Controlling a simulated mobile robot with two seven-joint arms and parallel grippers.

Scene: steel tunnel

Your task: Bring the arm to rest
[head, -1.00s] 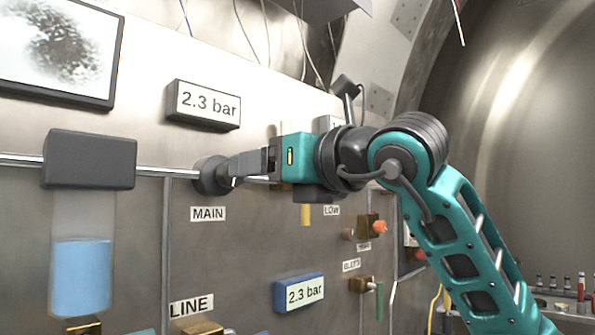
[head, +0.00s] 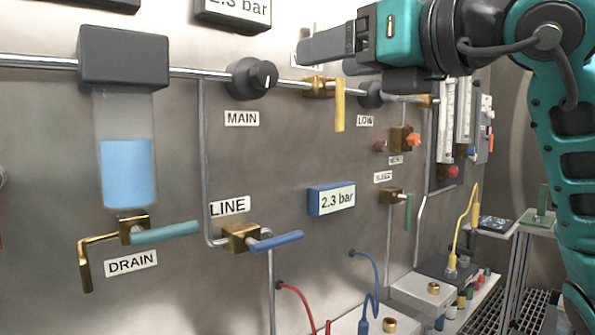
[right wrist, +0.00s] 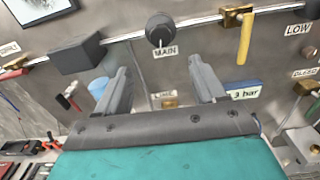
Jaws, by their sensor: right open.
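My right arm (head: 565,120) is teal and dark grey and comes in from the right in the head view. Its gripper (head: 305,48) points left, in front of the wall panel and apart from the MAIN knob (head: 252,78). In the right wrist view the two fingers of the right gripper (right wrist: 162,88) stand wide apart with nothing between them. The MAIN knob also shows beyond the fingers in that view (right wrist: 160,30). My left gripper is not in view.
The panel carries a yellow-handled valve (head: 339,110), a blue LINE handle (head: 276,242), a teal DRAIN handle (head: 165,232) and a blue 2.3 bar display (head: 331,199). A bench (head: 480,300) with cables and fittings stands lower right.

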